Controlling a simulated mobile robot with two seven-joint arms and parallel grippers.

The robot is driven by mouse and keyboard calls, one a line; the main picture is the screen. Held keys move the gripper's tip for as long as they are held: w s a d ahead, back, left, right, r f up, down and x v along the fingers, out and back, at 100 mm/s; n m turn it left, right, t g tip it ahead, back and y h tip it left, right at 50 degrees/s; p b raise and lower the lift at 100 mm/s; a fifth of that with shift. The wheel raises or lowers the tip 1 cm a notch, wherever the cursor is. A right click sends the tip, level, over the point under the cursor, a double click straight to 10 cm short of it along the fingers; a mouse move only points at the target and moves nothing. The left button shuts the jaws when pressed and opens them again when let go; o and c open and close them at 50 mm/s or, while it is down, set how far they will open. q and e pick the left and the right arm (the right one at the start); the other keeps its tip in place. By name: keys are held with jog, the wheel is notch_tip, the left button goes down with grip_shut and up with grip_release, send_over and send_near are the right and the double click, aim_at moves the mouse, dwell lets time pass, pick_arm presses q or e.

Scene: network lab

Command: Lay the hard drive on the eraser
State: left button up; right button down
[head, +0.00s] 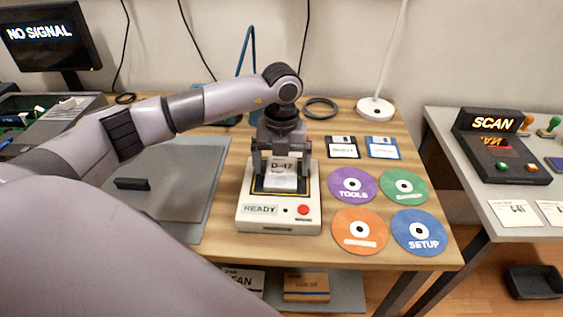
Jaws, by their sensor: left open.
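The hard drive (281,182), with a white label reading D-47, appears to lie on the dark, yellow-edged top pad of the eraser. I take the eraser (294,223) to be the white box with a READY display and a red button, standing near the front of the wooden table. My left gripper (281,171) is open above the eraser, pointing down, with one finger on each side of the drive. The gripper hides the drive's far part, and I cannot tell whether the fingers touch it. My right gripper is not in view.
Several coloured discs (404,187) and two floppy disks (342,147) lie right of the eraser. A grey mat (190,205) with a small black bar (132,184) is on the left. A lamp base (375,109) stands behind. A SCAN device (500,160) sits on another table.

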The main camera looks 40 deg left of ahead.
aim_at(281, 169)
pick_arm(q)
jog(key=shift+r, duration=0.65)
notch_tip(281, 169, up, 11)
jog(key=shift+s, duration=0.1)
